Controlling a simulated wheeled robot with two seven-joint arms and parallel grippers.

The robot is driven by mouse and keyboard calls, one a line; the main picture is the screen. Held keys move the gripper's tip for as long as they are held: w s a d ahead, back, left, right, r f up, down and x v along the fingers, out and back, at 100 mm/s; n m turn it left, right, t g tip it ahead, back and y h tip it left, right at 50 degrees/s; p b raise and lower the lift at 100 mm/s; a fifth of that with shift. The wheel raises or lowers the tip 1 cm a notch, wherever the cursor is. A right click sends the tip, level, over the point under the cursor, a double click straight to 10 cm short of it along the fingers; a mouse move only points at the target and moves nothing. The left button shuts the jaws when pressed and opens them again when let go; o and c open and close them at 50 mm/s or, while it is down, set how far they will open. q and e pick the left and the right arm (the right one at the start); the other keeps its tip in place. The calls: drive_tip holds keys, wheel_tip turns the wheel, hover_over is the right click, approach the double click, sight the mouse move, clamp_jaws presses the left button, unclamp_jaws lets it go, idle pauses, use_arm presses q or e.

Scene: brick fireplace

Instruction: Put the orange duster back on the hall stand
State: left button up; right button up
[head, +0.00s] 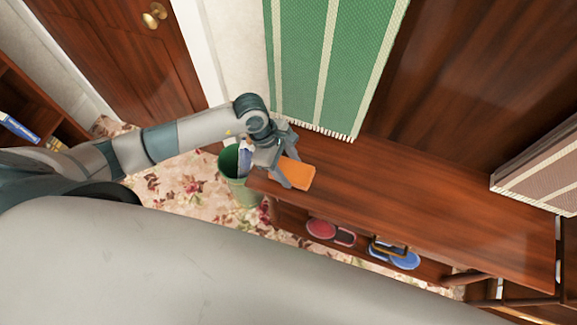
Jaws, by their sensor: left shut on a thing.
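The orange duster (297,173) is in the head view, at the left end of the hall stand's wooden top (400,205). My left gripper (284,172) is shut on the duster, with its fingers at the duster's left part. The duster is over the top's left end; I cannot tell whether it touches the wood. The part of the duster between the fingers is hidden. My right gripper is not in the view.
A green bin (232,168) stands on the floral carpet beside the stand's left end. A green striped cloth (325,60) hangs behind the top. Red and blue items (321,229) lie on the lower shelf. Most of the top is clear.

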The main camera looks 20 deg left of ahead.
use_arm(q)
drive_tip(key=shift+f, duration=0.15)
drive_tip(key=o, duration=1)
drive_tip(key=shift+r, duration=0.2)
drive_tip(key=shift+r, duration=0.1)
drive_tip(key=shift+a+r, duration=0.2)
drive_tip(key=shift+r, duration=0.1)
drive_tip(key=shift+b+v, duration=2.05)
drive_tip(key=shift+v, duration=3.55)
drive_tip(key=shift+d, duration=0.15)
